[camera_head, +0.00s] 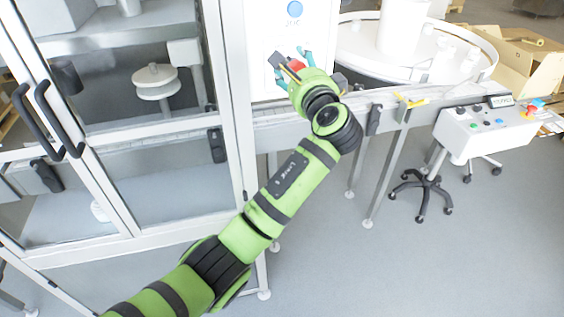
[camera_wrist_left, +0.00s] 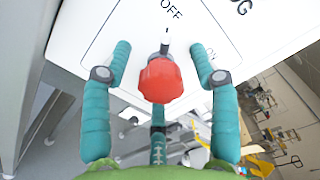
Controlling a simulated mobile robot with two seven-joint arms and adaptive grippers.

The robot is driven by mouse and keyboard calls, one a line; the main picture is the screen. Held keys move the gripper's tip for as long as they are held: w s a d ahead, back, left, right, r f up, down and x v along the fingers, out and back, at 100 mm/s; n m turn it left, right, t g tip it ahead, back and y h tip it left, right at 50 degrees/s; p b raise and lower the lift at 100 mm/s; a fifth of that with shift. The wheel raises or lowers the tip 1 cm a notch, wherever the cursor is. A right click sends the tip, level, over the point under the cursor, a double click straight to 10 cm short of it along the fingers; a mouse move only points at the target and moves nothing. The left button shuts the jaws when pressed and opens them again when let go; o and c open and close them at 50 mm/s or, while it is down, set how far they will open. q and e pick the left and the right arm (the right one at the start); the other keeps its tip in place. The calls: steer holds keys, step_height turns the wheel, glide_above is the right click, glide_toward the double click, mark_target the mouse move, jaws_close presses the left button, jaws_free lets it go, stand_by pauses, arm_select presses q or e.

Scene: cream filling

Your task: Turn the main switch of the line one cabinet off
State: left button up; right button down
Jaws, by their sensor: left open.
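The red main switch knob (camera_wrist_left: 160,82) sits on the white cabinet face (camera_wrist_left: 140,25) in the left wrist view. The word OFF is printed above it and ON to its right. A short mark lies between the knob and OFF; I cannot tell the knob's exact setting. My left gripper (camera_wrist_left: 160,50) is open, with one teal finger on each side of the knob and visible gaps between. In the head view, my left gripper (camera_head: 292,60) is at the cabinet panel (camera_head: 262,45), with the red knob (camera_head: 297,64) partly hidden between its fingers. My right gripper is not in view.
A glazed enclosure with black door handles (camera_head: 48,118) stands left. A conveyor (camera_head: 385,100) runs right from beneath the panel, past a round white table (camera_head: 470,60). A control box (camera_head: 485,130) and a wheeled stool base (camera_head: 425,190) stand right. The front floor is clear.

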arm_select(q)
steer(key=m+p, duration=0.8)
steer(key=m, duration=0.1)
steer(key=r+m+p, duration=0.1)
steer(key=m+p, duration=0.3)
steer(key=shift+m, duration=0.3)
steer(key=s+d+f+b, duration=0.2)
steer(key=s+b, duration=0.2)
steer(key=s, duration=0.3)
steer(key=a+f+n+g+h+b, duration=0.1)
steer(key=a+f+n+g, duration=0.1)
steer(key=f, duration=1.2)
steer(key=a+f+n+g+h+b, duration=0.1)
steer(key=a+f+n+g, duration=0.2)
steer(key=f, duration=1.1)
steer(key=shift+s+n+g+h, duration=0.2)
steer(key=shift+n+g+h, duration=0.2)
steer(key=shift+g, duration=0.2)
steer(key=shift+a, duration=0.1)
